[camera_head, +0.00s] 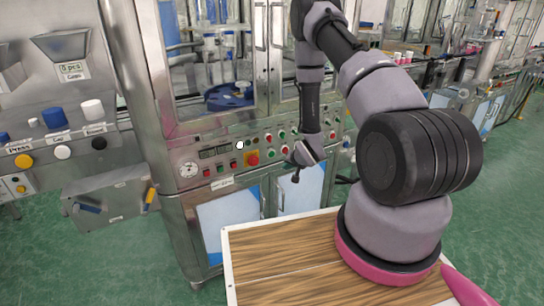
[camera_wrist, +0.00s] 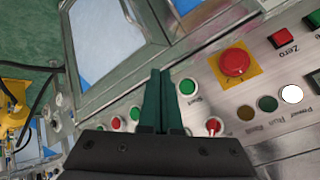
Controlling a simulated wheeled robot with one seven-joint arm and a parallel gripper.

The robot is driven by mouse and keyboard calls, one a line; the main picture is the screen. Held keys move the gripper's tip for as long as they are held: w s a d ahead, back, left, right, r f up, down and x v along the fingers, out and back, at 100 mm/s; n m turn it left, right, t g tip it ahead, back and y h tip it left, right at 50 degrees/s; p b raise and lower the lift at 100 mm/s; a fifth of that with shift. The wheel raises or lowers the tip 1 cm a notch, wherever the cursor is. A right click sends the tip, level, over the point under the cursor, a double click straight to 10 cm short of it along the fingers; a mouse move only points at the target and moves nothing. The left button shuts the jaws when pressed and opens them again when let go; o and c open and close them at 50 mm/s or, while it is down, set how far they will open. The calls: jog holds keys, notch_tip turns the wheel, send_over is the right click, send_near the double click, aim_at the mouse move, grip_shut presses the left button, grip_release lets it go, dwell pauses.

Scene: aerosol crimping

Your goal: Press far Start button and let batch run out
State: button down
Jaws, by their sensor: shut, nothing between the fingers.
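My gripper (camera_head: 296,178) is shut and empty in front of the steel machine's control panel, pointing down in the head view. In the wrist view, its dark green fingers (camera_wrist: 160,75) lie together over the panel. A green button labelled Start (camera_wrist: 187,87) is just right of the fingertips; I see no contact. More green and red buttons run along the panel, one green button (camera_wrist: 135,113) lying left of the fingers. I cannot tell which is the far Start button.
A red emergency stop (camera_wrist: 235,63) on a yellow plate is near the Start button. A white lit lamp (camera_wrist: 292,93) is farther right. A wood-topped table (camera_head: 285,285) stands in front of the machine. A second panel with knobs (camera_head: 52,117) is at left.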

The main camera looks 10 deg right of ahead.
aim_at(273, 157)
jog(key=w+a, duration=0.2)
jog(key=w, duration=0.5)
jog(key=shift+w, duration=0.2)
jog(key=shift+w+a, duration=0.15)
dwell(1.8)
jog(key=shift+w, duration=0.25)
jog(key=shift+w+a, duration=0.2)
jog(key=shift+w, duration=0.2)
dwell(0.8)
jog(key=shift+s, duration=0.1)
jog(key=shift+s+d, duration=0.25)
jog(key=shift+s, duration=0.45)
jog(key=shift+s+d, duration=0.25)
jog(key=shift+s, duration=0.55)
jog(key=shift+s+d, duration=0.2)
jog(key=shift+s, duration=0.6)
jog(key=shift+s+d, duration=0.25)
jog(key=shift+s, duration=0.55)
jog(key=shift+r, duration=0.1)
